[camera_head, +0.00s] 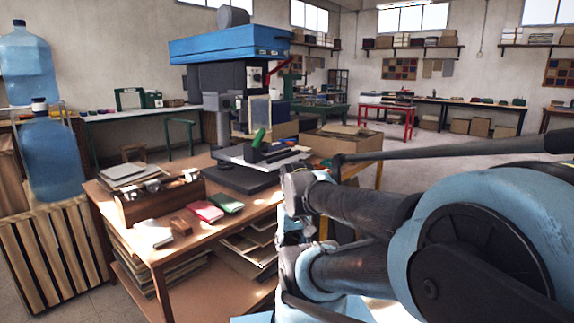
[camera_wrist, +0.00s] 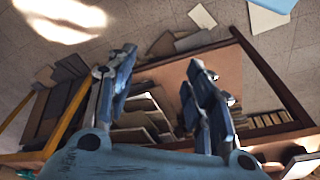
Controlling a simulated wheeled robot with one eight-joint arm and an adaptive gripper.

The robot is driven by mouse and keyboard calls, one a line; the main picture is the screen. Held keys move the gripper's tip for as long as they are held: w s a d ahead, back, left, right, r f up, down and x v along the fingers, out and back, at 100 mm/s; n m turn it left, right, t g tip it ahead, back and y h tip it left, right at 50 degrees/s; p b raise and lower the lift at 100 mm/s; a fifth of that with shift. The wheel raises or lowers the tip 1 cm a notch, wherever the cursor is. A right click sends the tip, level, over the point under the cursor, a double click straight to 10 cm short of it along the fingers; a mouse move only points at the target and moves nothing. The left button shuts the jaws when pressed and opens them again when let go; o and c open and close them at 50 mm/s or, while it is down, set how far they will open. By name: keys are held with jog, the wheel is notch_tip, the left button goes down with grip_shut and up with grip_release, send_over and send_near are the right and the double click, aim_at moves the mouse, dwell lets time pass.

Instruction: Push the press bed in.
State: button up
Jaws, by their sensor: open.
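The press (camera_head: 228,44), with a wide blue top over a grey body, stands at the back of the wooden workbench (camera_head: 150,239) in the head view. A pale flat plate (camera_head: 290,158), apparently its bed, sticks out low at the front above a dark slab (camera_head: 238,178). A dark block with a green handle (camera_head: 259,138) is on this plate. My gripper (camera_wrist: 162,62) is open and empty in the wrist view, its fingers apart, over the bench and its lower shelf. In the head view my arm hides much of the bench's right side. I see no contact with the press.
A wooden tool box (camera_head: 160,201), a red book (camera_head: 205,211) and a green book (camera_head: 226,202) lie on the bench front. A cardboard box (camera_head: 338,140) is right of the press. Water bottles (camera_head: 50,160) stand left.

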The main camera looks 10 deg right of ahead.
dwell(0.4)
jog(key=shift+c, duration=1.4)
jog(key=shift+s+r, duration=0.25)
jog(key=shift+s, duration=0.1)
jog(key=shift+c, duration=0.7)
jog(key=w+d+r+m+t+y, duration=0.1)
jog(key=w+r+m+t+y, duration=0.25)
jog(key=w, duration=0.55)
jog(key=w+d+r+m+y, duration=0.2)
jog(key=w+r+m+y, duration=0.15)
jog(key=w+r, duration=0.4)
jog(key=w+d+r+m+t+y, duration=0.1)
jog(key=w+d+r+m+t, duration=0.15)
jog(key=w+d, duration=0.45)
jog(key=w+d+r+m+t+y, duration=0.1)
jog(key=w+d+r+m+t, duration=0.2)
jog(key=d, duration=0.9)
jog(key=shift+n+t, duration=0.7)
jog(key=shift+n, duration=0.05)
jog(key=x, duration=1.2)
jog(key=f+x, duration=0.1)
jog(key=x, duration=0.5)
jog(key=shift+s+a+f, duration=0.1)
jog(key=shift+s+a, duration=0.05)
jog(key=shift+s, duration=0.05)
